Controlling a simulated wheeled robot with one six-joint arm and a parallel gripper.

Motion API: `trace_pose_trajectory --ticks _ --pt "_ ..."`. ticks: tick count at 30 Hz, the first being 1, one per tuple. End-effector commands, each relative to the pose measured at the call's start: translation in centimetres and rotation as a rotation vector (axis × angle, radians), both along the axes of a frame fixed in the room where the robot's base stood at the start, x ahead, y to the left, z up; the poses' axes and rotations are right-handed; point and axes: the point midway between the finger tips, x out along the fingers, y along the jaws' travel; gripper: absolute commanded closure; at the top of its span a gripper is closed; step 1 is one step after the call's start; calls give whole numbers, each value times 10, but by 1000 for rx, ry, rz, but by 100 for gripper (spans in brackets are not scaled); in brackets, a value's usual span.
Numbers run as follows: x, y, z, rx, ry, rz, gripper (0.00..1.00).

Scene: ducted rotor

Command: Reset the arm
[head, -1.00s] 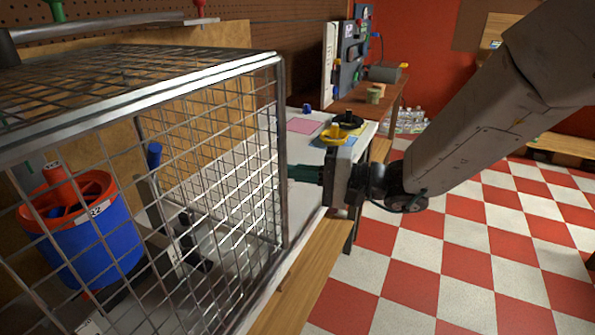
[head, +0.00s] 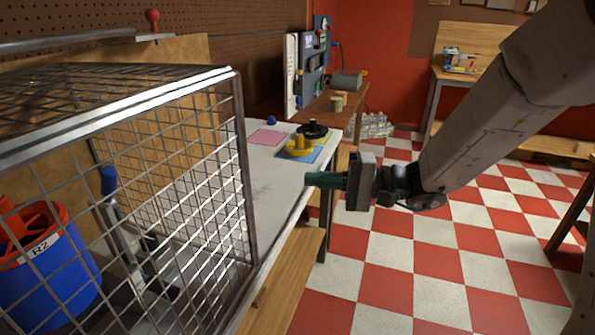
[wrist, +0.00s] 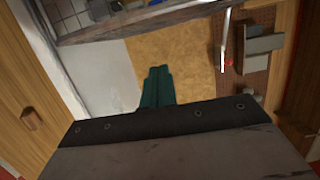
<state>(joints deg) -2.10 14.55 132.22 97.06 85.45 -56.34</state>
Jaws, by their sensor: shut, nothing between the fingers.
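My gripper (head: 310,179) is in the middle of the head view, its green fingers shut with nothing between them. It points left, over the right edge of the white table (head: 262,180), to the right of the wire cage. The fingers also show in the wrist view (wrist: 157,86), closed together. My arm comes in from the upper right and is held up over the floor.
A wire mesh cage (head: 243,165) stands at the left on the table. Inside is a blue and red bucket (head: 55,285) marked R2. Yellow (head: 299,146) and black (head: 313,131) parts lie farther back. The checkered floor (head: 385,265) at the right is open.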

Motion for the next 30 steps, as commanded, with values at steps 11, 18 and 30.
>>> trace_pose_trajectory --ticks 11,18,30 --pt "-94 -20 -40 -373 330 265 100" --pt "-178 -86 -43 -867 352 343 100" --pt "-240 -208 -14 -1513 116 114 100"
